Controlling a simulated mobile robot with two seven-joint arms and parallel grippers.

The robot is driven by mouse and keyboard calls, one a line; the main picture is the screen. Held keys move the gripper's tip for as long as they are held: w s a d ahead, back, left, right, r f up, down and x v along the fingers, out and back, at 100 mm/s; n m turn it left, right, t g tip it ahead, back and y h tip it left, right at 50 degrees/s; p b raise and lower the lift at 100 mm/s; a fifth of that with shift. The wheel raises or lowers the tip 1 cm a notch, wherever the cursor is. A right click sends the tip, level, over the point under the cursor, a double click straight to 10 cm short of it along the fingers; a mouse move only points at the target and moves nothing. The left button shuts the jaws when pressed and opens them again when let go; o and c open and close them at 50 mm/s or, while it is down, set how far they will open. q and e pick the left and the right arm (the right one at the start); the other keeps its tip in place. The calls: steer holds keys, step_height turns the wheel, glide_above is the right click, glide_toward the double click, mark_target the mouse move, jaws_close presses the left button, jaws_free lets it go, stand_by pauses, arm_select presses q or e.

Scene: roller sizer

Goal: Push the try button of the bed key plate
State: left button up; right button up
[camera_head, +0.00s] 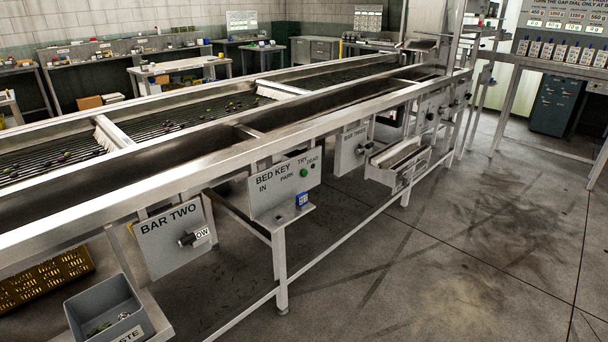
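The bed key plate (268,198) is a pale grey panel on the near side of the long sizer frame, right of the picture's middle-left. It reads BED KEY, IN, PARK, TRY and DEAD. A round green button (304,173) sits just under the word TRY, near the plate's right end. A small dark round spot shows to its right, below DEAD; I cannot tell what it is. A blue tagged item (302,200) is at the small ledge under the plate. Neither of my grippers is in view.
The BAR TWO plate (170,240) with a dark knob is to the left, and the BAR THREE plate (350,150) to the right. A grey waste bin (136,336) and yellow crate (45,279) are at lower left. The floor (450,240) at right is clear.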

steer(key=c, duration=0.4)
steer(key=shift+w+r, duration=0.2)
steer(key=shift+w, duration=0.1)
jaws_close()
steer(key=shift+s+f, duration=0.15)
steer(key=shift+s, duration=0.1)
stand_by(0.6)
